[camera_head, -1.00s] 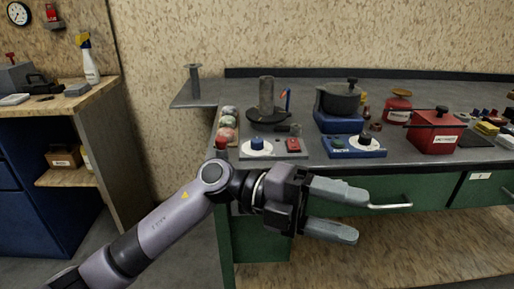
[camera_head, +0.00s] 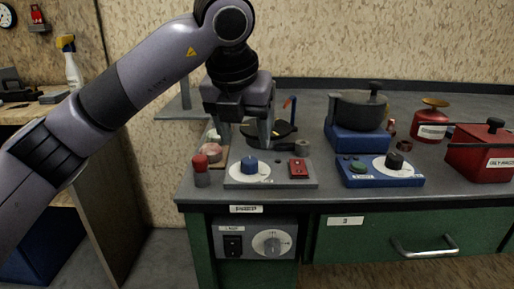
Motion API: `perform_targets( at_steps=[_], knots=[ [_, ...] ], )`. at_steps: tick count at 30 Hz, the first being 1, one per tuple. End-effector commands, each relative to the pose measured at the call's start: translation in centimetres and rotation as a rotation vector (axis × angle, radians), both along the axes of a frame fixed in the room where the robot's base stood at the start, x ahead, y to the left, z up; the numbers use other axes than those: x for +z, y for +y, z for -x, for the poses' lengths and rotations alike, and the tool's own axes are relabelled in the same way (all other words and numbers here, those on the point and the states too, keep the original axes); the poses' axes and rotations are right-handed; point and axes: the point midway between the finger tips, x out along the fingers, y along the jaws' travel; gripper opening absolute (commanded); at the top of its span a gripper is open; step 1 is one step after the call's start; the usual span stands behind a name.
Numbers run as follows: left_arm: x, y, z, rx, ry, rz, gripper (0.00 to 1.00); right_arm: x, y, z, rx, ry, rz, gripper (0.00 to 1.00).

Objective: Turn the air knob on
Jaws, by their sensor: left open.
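My left gripper (camera_head: 246,138) points down above the bench's left end, open and empty, with its two fingers apart. Below the fingers in the picture is a grey control box (camera_head: 237,183) with a blue knob (camera_head: 249,166) on a white dial. The fingers look apart from this knob. A red-topped knob (camera_head: 201,168) stands left of the box. A grey knob (camera_head: 272,245) on a white dial is on a panel under the benchtop. The labels are too small to tell which knob is for air. My right gripper is not in view.
A red switch (camera_head: 299,168) sits right of the blue knob. A blue control box (camera_head: 351,180) with a black knob, a dark pot (camera_head: 361,111) and a red box (camera_head: 476,160) stand farther right. The green drawer (camera_head: 365,238) has a protruding handle.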

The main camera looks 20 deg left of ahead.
Motion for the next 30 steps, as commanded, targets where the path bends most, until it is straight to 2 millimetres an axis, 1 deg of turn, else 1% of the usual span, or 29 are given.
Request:
perform_targets(
  at_steps=[2, 5, 11, 15, 17, 21, 28, 29, 30],
  knots=[
    [0.0, 0.2, -0.1, 0.010, -0.006, -0.008, 0.61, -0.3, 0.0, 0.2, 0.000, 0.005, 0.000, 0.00],
    [-0.8, 0.3, -0.4, 0.012, -0.004, -0.009, 0.61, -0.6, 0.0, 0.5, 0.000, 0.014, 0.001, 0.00],
    [-3.7, 0.3, -1.5, 0.009, -0.003, -0.007, 0.61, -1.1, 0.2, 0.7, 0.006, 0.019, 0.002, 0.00],
    [-5.4, 0.3, -2.2, 0.009, -0.003, -0.006, 0.61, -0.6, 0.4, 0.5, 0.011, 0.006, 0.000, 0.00],
    [-5.9, 0.4, -2.5, 0.009, -0.003, -0.007, 0.61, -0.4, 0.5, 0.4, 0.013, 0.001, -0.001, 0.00],
    [-6.4, 0.4, -2.7, 0.008, -0.006, -0.007, 0.61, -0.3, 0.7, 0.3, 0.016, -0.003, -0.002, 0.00],
    [-6.4, 0.4, -2.7, 0.008, -0.006, -0.007, 0.61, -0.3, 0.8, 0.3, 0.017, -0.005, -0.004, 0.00],
    [-6.4, 0.4, -2.7, 0.008, -0.006, -0.007, 0.51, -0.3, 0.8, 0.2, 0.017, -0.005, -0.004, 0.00],
    [-6.4, 0.4, -2.7, 0.008, -0.006, -0.007, 0.38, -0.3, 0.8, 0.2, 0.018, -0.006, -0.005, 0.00]
  ],
)
